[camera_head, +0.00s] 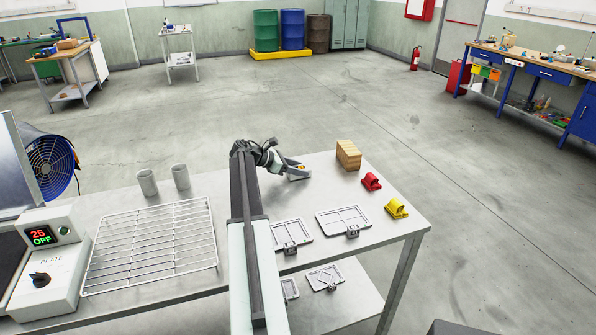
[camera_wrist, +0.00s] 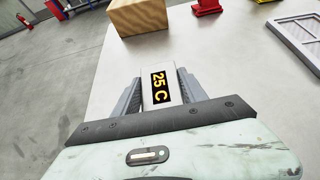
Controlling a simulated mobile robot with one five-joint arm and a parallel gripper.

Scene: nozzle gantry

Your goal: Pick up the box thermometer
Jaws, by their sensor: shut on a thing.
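The box thermometer (camera_wrist: 158,87) is a small pale box with a dark display that reads "25 C" in orange digits. In the wrist view it sits between the two grey fingers of my gripper (camera_wrist: 161,92), which are shut on its sides. In the head view my gripper (camera_head: 297,173) is low at the far edge of the table, and the thermometer (camera_head: 300,168) shows only in small part at its tip. I cannot tell whether the thermometer touches the table top.
A wooden block (camera_head: 348,154), a red clip-like part (camera_head: 371,181) and a yellow one (camera_head: 396,208) stand to the right. Framed plates (camera_head: 343,220) lie nearer. A wire rack (camera_head: 150,245), two grey cups (camera_head: 180,176) and a control box (camera_head: 42,260) are left.

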